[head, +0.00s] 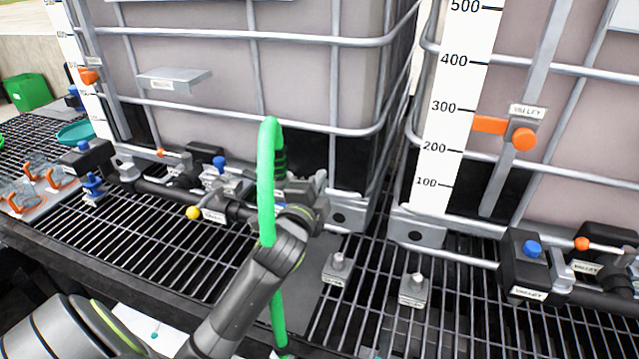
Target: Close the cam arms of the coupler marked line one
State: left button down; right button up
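My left gripper (308,190) is at the pipework under the left tote, at the end of my arm that rises from the bottom left. Its fingers are dark and small, and I cannot tell whether they are apart. A green hose (266,185) arches up in front of the tote, runs down past my wrist and shows again below it. The hose end and any coupler with cam arms are hidden behind my arm and gripper. No line one mark can be read. My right gripper is not in view.
A dark manifold pipe (160,188) with a yellow-knobbed lever (194,213) runs along the grating. Two small labelled blocks (337,266) (414,289) stand right of my arm. Caged totes block the back. Front grating is mostly open.

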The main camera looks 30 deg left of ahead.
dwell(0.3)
pick_arm(q)
jog(key=shift+s+a+r+n+p, duration=0.15)
jog(key=shift+a+r+n+p, duration=0.4)
jog(key=shift+n+p, duration=1.1)
jog(key=shift+s+a+r+n+p, duration=0.1)
jog(key=shift+a+r+n+p, duration=0.65)
jog(key=shift+n, duration=1.6)
jog(key=shift+s+a+r+n+p, duration=0.2)
jog(key=shift+r+n+p, duration=0.25)
jog(key=shift+n+p, duration=1.3)
jog(key=shift+a+n, duration=0.1)
jog(key=shift+n, duration=0.25)
jog(key=c, duration=1.5)
grip_release()
jog(key=shift+w+b, duration=0.1)
jog(key=shift+b, duration=0.25)
